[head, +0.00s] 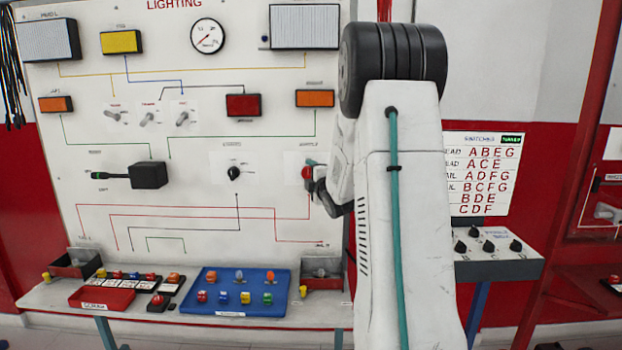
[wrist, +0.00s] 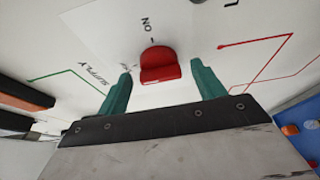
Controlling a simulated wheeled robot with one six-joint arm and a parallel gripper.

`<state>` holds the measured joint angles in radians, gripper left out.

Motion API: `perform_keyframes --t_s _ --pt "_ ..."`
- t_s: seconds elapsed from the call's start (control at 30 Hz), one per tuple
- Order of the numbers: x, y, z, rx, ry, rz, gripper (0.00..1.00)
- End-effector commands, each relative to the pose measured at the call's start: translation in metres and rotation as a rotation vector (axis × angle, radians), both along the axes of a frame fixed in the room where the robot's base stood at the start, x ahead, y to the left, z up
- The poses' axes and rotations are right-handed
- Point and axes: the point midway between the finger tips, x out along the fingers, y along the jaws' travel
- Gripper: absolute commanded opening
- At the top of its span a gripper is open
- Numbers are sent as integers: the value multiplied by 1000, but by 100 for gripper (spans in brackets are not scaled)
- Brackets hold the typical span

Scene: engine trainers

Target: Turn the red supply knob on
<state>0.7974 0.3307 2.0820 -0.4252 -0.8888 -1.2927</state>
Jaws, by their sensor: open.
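The red supply knob (head: 307,173) is on the right part of the white lighting panel. In the wrist view the red knob (wrist: 160,66) shows between my two teal fingers, with "ON" printed above it and "SUPPLY" to the left. Another small label beside the left finger is partly covered. My gripper (wrist: 161,70) is open, one finger on each side of the knob, with gaps visible on both sides. In the head view my gripper (head: 316,168) is at the knob, partly hidden by my arm. Which mark the knob points at is unclear.
A black rotary knob (head: 234,173) and a black lever block (head: 149,175) are on the panel to the left. Below, a blue tray (head: 233,307) and a red tray (head: 101,298) sit on the white shelf. A switch box (head: 495,257) stands at the right.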

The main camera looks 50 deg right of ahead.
Motion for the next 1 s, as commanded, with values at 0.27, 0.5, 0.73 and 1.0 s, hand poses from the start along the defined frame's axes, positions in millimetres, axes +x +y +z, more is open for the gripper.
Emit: perform_keyframes --t_s 0.27,0.5,0.73,1.0 --pt "0 0 0 0 1 0 23" --pt "-1 0 -1 10 -9 -1 24" --pt "-1 0 -3 67 -73 -1 24" --pt "-1 0 -6 209 -238 -2 24"
